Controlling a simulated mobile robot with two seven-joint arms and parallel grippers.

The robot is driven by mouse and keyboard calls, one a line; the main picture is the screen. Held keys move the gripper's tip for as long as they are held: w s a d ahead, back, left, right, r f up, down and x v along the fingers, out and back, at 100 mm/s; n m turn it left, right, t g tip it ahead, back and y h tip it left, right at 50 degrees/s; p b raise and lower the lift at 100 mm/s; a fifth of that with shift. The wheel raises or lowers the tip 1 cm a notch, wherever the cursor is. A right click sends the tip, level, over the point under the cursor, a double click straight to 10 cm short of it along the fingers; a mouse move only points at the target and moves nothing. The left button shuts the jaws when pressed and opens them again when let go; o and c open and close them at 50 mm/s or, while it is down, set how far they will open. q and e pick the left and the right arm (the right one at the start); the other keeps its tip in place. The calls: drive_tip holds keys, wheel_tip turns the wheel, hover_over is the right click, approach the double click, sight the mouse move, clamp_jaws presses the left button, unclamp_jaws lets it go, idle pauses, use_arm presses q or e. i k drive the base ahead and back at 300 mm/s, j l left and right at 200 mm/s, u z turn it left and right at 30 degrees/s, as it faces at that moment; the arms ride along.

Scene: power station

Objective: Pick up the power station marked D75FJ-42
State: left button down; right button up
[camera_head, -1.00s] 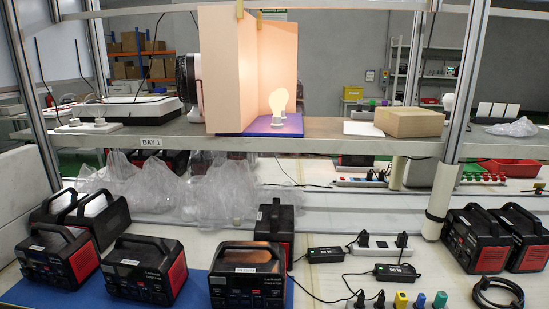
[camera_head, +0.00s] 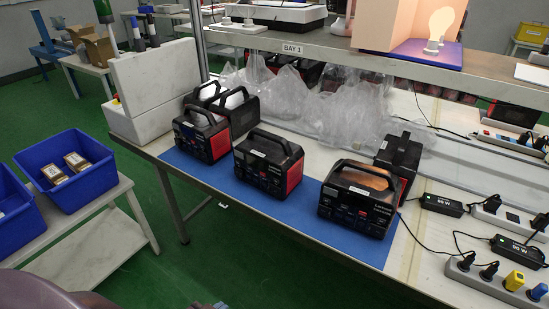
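Several black power stations with red side panels and top handles stand on the bench. Three are in a front row on a blue mat (camera_head: 232,193): a left power station (camera_head: 203,137), a middle power station (camera_head: 266,167) and a right power station (camera_head: 355,207). Another power station (camera_head: 400,157) stands behind the right one, and a pair of power stations (camera_head: 238,113) stands behind the left one. Their white labels are too small to read, so I cannot tell which is D75FJ-42. Neither of my grippers is in view.
A white block-like box (camera_head: 155,85) stands at the bench's left end. Plastic bags (camera_head: 345,120) lie behind the stations under a shelf (camera_head: 330,48). Chargers and a power strip (camera_head: 490,280) are at right. A side table at left holds blue bins (camera_head: 98,180). Green floor lies between.

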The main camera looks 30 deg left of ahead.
sight(269, 157)
drive_tip(key=i+j, duration=0.1)
drive_tip(key=j, duration=0.3)
drive_tip(key=j+u, duration=0.1)
drive_tip(key=j, duration=0.3)
drive_tip(key=i+j, duration=0.15)
drive_tip(key=j, duration=0.25)
drive_tip(key=i+j, duration=0.1)
drive_tip(key=j, duration=0.3)
drive_tip(key=i+j+u, duration=0.1)
drive_tip(key=j, duration=0.3)
